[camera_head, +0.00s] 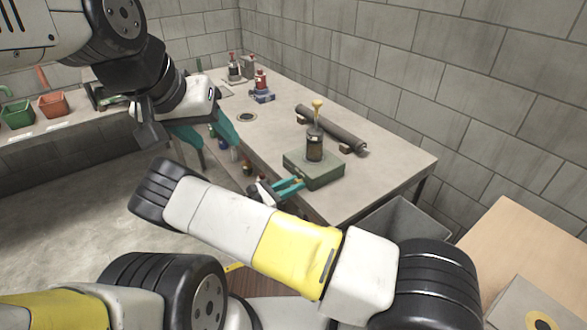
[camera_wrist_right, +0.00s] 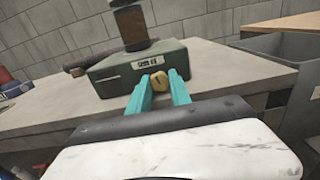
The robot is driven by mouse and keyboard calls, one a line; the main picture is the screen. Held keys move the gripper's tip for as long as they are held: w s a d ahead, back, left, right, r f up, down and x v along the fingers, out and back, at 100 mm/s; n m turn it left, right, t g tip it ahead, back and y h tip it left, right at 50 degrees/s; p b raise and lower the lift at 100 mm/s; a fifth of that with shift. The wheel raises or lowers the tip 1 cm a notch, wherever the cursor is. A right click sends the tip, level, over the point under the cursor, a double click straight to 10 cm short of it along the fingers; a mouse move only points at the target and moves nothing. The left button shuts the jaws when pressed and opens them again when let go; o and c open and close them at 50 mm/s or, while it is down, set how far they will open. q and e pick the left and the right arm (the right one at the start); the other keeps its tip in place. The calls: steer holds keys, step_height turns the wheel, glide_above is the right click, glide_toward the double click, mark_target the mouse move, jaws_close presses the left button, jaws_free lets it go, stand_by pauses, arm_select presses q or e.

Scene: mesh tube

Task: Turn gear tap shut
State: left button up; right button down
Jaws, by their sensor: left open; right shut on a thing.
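A green box (camera_head: 318,168) stands near the front edge of the grey workbench, with a dark cylinder (camera_head: 314,143) upright on top and a yellow piece (camera_head: 317,106) above that. In the right wrist view, the tap, a round brass-yellow knob (camera_wrist_right: 158,81), sits at the front face of the green box (camera_wrist_right: 140,66), below a small label. My right gripper (camera_head: 297,184) is at the box's front. Its teal fingers (camera_wrist_right: 159,83) are shut on the knob, one on each side. My left gripper (camera_head: 222,146) is open and empty, left of the bench and apart from the box.
A dark tube (camera_head: 335,130) lies behind the box on small supports. A red and blue device (camera_head: 262,88) and several bottles stand at the bench's far end. A grey bin (camera_head: 398,222) is right of the bench. Green (camera_head: 17,115) and red (camera_head: 53,105) bins are far left.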

steer(key=m, duration=0.3)
steer(key=c, duration=1.2)
jaws_free()
